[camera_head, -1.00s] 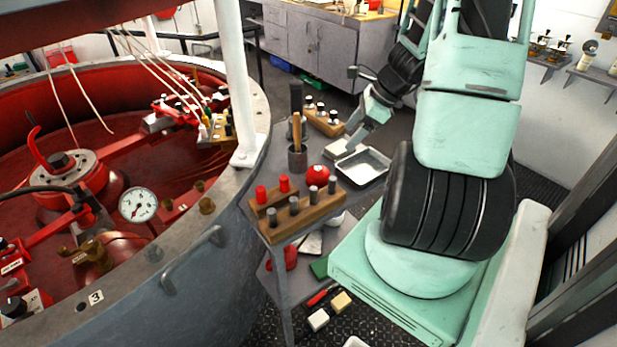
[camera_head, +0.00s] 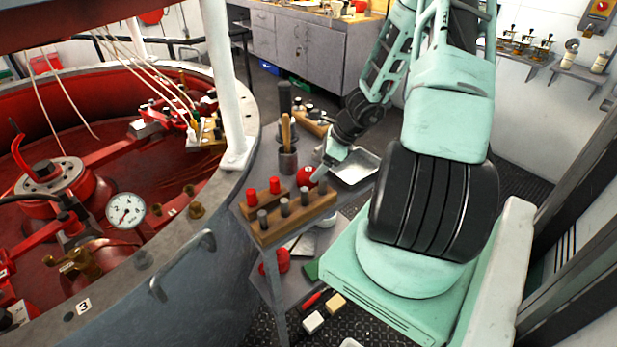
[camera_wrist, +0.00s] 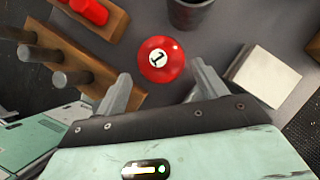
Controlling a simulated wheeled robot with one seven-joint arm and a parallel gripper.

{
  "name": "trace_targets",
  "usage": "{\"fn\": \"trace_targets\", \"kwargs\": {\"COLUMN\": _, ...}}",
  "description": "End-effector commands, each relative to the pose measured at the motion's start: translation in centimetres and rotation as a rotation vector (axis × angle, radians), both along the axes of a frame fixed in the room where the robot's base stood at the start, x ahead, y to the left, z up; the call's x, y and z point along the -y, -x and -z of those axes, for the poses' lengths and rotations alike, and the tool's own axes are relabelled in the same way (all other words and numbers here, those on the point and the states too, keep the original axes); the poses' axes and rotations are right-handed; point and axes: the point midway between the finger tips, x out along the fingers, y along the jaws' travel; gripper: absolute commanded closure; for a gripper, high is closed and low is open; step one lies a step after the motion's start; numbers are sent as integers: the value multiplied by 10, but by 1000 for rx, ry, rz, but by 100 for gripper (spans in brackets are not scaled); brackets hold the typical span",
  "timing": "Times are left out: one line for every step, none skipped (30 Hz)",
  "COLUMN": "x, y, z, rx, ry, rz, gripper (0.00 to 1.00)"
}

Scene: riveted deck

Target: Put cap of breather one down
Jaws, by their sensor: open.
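The cap of breather one is a round red knob with a black 1 on a white disc. It rests on the grey cart top, in the wrist view (camera_wrist: 160,60) just beyond and between the fingertips, and in the head view (camera_head: 306,177). My gripper (camera_wrist: 161,76) is open and empty, its two fingers spread to either side of the cap's near edge with gaps visible. In the head view my gripper (camera_head: 321,172) is right beside the cap and partly hides the cart behind it.
A wooden rack with dark pegs (camera_head: 290,222) and another with red pegs (camera_head: 262,202) stand left of the cap. A dark cup (camera_head: 288,160) holds a wooden-handled tool. A white block (camera_wrist: 268,76) lies to the right in the wrist view. A metal tray (camera_head: 357,170) is behind.

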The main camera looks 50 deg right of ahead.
Motion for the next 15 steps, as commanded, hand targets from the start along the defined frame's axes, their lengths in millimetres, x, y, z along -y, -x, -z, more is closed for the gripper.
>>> {"fn": "trace_targets", "kwargs": {"x": -2, "y": -2, "z": 6, "rx": 0, "ry": -5, "rz": 1, "gripper": 29}}
{"fn": "trace_targets", "kwargs": {"x": -3, "y": -4, "z": 9, "rx": 0, "ry": -6, "rz": 1, "gripper": 29}}
{"fn": "trace_targets", "kwargs": {"x": -4, "y": -6, "z": 14, "rx": -1, "ry": -5, "rz": 2, "gripper": 29}}
{"fn": "trace_targets", "kwargs": {"x": -4, "y": -8, "z": 18, "rx": 0, "ry": -5, "rz": 1, "gripper": 29}}
{"fn": "trace_targets", "kwargs": {"x": -5, "y": -9, "z": 21, "rx": 0, "ry": -5, "rz": 1, "gripper": 29}}
{"fn": "trace_targets", "kwargs": {"x": -6, "y": -11, "z": 26, "rx": 0, "ry": -6, "rz": 3, "gripper": 29}}
{"fn": "trace_targets", "kwargs": {"x": -7, "y": -13, "z": 30, "rx": 0, "ry": -4, "rz": 2, "gripper": 29}}
{"fn": "trace_targets", "kwargs": {"x": -8, "y": -15, "z": 33, "rx": 1, "ry": -5, "rz": 0, "gripper": 29}}
{"fn": "trace_targets", "kwargs": {"x": -9, "y": -16, "z": 36, "rx": -1, "ry": -3, "rz": 1, "gripper": 29}}
{"fn": "trace_targets", "kwargs": {"x": -10, "y": -17, "z": 37, "rx": 0, "ry": -3, "rz": 1, "gripper": 29}}
{"fn": "trace_targets", "kwargs": {"x": -10, "y": -18, "z": 39, "rx": 1, "ry": -3, "rz": 0, "gripper": 29}}
{"fn": "trace_targets", "kwargs": {"x": -10, "y": -19, "z": 40, "rx": 0, "ry": -2, "rz": 0, "gripper": 29}}
{"fn": "trace_targets", "kwargs": {"x": -10, "y": -19, "z": 40, "rx": -1, "ry": -1, "rz": 0, "gripper": 29}}
{"fn": "trace_targets", "kwargs": {"x": -10, "y": -19, "z": 40, "rx": 0, "ry": 0, "rz": 1, "gripper": 29}}
{"fn": "trace_targets", "kwargs": {"x": -10, "y": -19, "z": 40, "rx": -1, "ry": 1, "rz": 0, "gripper": 29}}
